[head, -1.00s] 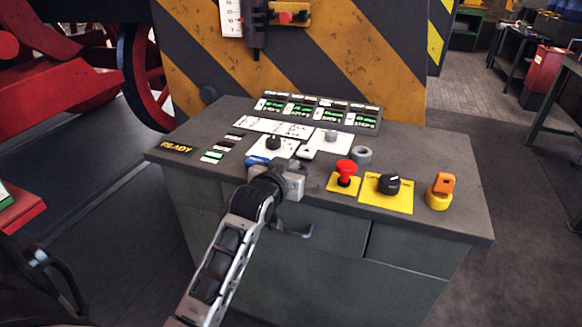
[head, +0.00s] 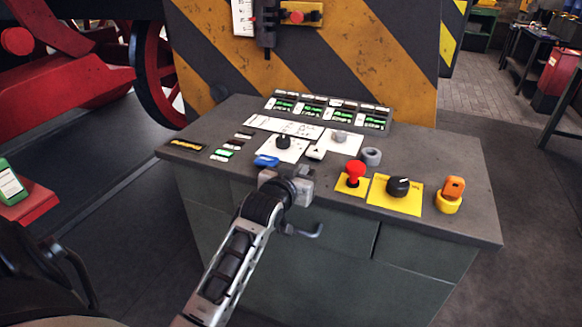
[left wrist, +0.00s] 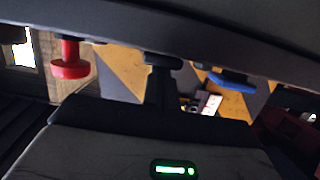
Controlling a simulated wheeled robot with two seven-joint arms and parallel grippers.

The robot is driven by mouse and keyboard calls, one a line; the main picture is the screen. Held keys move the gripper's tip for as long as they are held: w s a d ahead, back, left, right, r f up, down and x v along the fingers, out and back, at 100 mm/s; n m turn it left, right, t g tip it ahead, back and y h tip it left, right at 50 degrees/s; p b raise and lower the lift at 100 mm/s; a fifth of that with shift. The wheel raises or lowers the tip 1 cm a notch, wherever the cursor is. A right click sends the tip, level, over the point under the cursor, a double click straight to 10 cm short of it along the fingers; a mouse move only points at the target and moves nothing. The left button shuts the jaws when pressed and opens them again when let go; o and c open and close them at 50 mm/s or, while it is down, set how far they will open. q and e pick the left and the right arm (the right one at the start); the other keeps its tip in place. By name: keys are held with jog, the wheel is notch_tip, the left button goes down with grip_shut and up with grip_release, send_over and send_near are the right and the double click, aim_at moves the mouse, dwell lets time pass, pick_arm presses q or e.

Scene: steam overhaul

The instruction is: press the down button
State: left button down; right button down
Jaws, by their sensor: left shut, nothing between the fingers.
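The console (head: 440,165) carries the controls. A small pale button with a dark triangle mark (head: 315,152) sits near its middle, beside white plates with a black knob (head: 283,141) and a grey round knob (head: 340,136). I cannot make out which control is the down button. My left gripper (head: 302,186) is shut and empty, at the console's front edge, nearer to me than the pale button and apart from it. In the left wrist view, tilted nearly upside down, a red mushroom button (left wrist: 70,62) and a blue part (left wrist: 232,78) show; the fingertips are not clear. My right gripper is not in view.
A red mushroom button (head: 355,172), a black rotary switch (head: 398,187) and an orange-and-yellow control (head: 450,194) stand to the right. A blue part (head: 266,160) lies left of the gripper. A striped panel (head: 390,60) rises behind the console.

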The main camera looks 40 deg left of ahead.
pick_arm(q)
notch_tip(320, 180, up, 3)
jog(key=p, duration=0.3)
jog(key=shift+r, duration=0.2)
jog(key=v, duration=1)
jog(key=shift+r+b, duration=0.3)
jog(key=shift+b, duration=0.05)
jog(key=shift+f, duration=0.1)
dwell(4.8)
jog(key=s+d+f+m+g+h, duration=0.2)
jog(key=s+d+f, duration=0.5)
jog(key=f, duration=0.4)
jog(key=s+d+f+m+g+h, duration=0.2)
jog(key=s+d+f+m+h, duration=0.1)
jog(key=s+d+f, duration=0.5)
notch_tip(320, 180, down, 4)
jog(key=shift+s+d+r+g+h, duration=0.2)
jog(key=shift+d+g+h, duration=0.25)
jog(key=shift+d, duration=0.25)
